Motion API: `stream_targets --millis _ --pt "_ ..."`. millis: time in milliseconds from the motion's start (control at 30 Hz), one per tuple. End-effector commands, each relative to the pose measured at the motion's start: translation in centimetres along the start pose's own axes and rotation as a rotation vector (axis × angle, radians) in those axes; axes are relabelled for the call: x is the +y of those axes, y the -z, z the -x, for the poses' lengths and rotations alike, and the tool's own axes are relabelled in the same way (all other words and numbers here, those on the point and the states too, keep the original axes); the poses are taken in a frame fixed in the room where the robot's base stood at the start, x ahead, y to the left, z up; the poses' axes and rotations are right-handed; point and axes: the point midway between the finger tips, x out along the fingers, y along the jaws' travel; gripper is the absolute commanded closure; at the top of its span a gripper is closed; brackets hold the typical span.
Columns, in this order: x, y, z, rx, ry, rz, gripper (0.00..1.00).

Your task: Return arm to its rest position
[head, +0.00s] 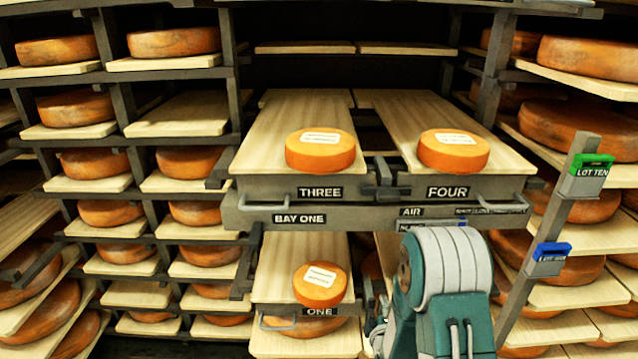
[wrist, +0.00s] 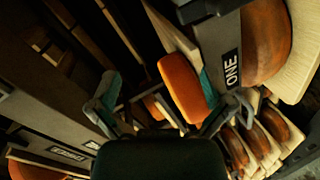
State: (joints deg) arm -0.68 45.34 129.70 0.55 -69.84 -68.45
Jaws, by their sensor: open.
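My arm (head: 445,285), teal and grey, rises at the lower right of centre in the head view. Its gripper is mostly hidden there behind the arm. In the wrist view my gripper (wrist: 165,108) has its two fingers spread wide with nothing held between them. An orange cheese wheel (wrist: 183,88) shows beyond the fingers, partly behind the right one; I cannot tell whether they touch. The label ONE (wrist: 232,68) is tilted on its side at the upper right.
Labelled wheels lie on board THREE (head: 320,152), board FOUR (head: 453,152) and board ONE (head: 320,285). The grey BAY ONE beam (head: 345,219) runs just above my arm. A post with green (head: 592,160) and blue (head: 552,252) tags stands to its right. Loaded racks flank both sides.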

Motion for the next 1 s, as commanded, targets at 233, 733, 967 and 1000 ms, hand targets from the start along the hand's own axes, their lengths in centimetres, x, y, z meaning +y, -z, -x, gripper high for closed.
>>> stream_targets --millis 233,733,967,1000 --pt "6.4 2.5 1.9 -0.058 0.113 -0.205 0.00" --pt "15.1 5.8 12.7 -0.262 0.323 -0.611 0.00" --pt "17.2 6.5 19.9 -0.388 0.393 -0.789 0.00" --pt "17.5 6.6 21.3 -0.412 0.403 -0.820 0.00"
